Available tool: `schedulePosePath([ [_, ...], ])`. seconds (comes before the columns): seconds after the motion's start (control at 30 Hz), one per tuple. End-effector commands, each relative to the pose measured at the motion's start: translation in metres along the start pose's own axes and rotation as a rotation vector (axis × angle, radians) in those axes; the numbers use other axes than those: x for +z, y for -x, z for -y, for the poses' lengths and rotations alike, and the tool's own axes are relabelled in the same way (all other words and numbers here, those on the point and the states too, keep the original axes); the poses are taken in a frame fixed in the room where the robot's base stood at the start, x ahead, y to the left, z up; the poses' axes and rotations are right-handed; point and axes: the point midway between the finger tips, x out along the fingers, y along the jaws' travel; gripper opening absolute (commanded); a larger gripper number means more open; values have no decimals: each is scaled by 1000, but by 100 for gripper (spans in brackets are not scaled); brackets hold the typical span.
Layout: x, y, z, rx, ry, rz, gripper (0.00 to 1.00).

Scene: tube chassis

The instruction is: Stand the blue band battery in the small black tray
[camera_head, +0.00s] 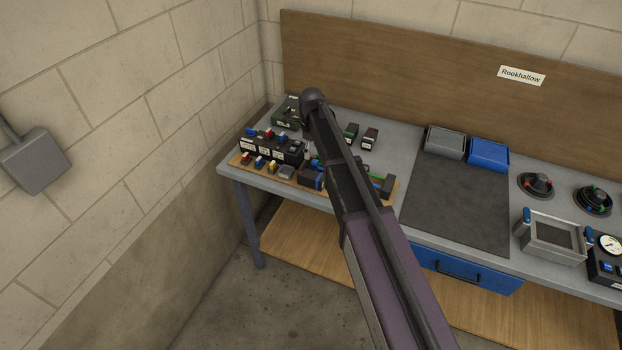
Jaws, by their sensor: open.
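My arm reaches from the bottom of the head view up over the left part of the bench. My gripper is not clearly visible; its fingers seem hidden behind my arm. I cannot pick out the blue band battery for sure. Several small dark blocks with coloured parts stand at the left of the bench, including two dark blocks (370,138) right of my arm. I cannot tell which thing is the small black tray. A dark grey open bin (445,142) stands at the back, beside a blue bin (488,154).
A row of black labelled units (271,150) stands behind a wooden strip (235,160) bearing small coloured parts. A dark mat (458,203) is clear. Round black devices (537,185) and a metal box (552,238) stand at right. A wooden board (420,65) backs the bench.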

Motion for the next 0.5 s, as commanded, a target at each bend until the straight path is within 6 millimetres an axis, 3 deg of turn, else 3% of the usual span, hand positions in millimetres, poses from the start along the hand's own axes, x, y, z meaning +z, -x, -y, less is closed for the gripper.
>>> schedulePosePath([
  [0.27, -1, -4, 0, 0, 1, 0, 80],
  [0.5, -1, -20, 0, 0, 1, 0, 80],
])
